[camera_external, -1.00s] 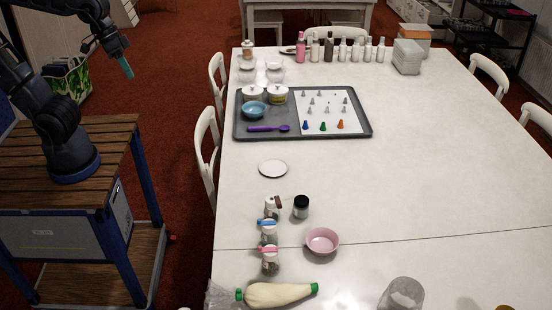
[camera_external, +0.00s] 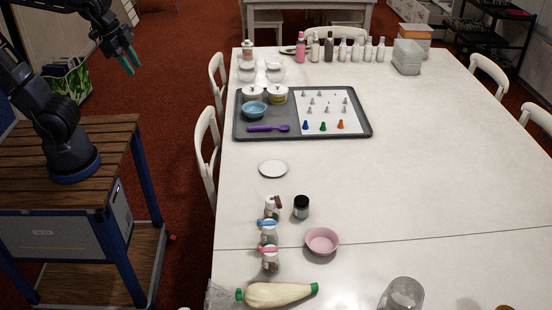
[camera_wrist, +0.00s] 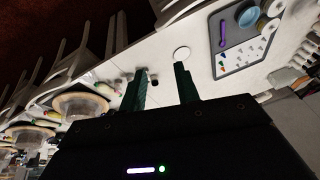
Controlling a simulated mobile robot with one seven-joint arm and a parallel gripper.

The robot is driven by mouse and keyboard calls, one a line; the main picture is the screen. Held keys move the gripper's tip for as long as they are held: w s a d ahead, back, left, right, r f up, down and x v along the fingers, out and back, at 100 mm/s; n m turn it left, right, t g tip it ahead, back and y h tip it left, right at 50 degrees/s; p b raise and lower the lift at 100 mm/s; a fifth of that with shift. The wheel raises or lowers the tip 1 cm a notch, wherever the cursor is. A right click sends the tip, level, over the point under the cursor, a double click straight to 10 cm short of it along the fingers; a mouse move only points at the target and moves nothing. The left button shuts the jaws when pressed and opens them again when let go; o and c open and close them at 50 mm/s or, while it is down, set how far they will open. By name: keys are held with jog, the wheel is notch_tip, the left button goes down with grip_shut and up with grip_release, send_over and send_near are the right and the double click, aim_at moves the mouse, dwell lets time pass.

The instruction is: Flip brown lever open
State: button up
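A small shaker jar (camera_external: 269,210) with a white top stands on the white table in the external view. Its brown lever (camera_external: 277,201) is at the upper right of the top; I cannot tell its exact angle. My gripper (camera_external: 130,62) is far from it, up at the left, above and beyond my wooden-topped base. The wrist view shows the two green fingers (camera_wrist: 160,70) apart with nothing between them. The gripper is open and empty. The brown lever is too small to make out in the wrist view.
Jars with a blue lever (camera_external: 267,222) and a pink lever (camera_external: 268,250) stand close in front. A black-lidded jar (camera_external: 301,207) and pink bowl (camera_external: 322,241) are to the right. A white plate (camera_external: 273,169) lies behind. Chairs (camera_external: 207,150) line the table's left edge.

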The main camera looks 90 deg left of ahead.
jog(key=w+d+m+g, duration=0.1)
jog(key=w+d+m, duration=0.3)
jog(key=w, duration=0.7)
jog(key=m+g, duration=0.3)
jog(key=m, duration=0.8)
send_over(280, 204)
notch_tip(280, 204, down, 26)
jog(key=shift+h, duration=0.4)
notch_tip(280, 204, down, 10)
jog(key=shift+f, duration=0.2)
jog(key=shift+c, duration=0.4)
grip_shut()
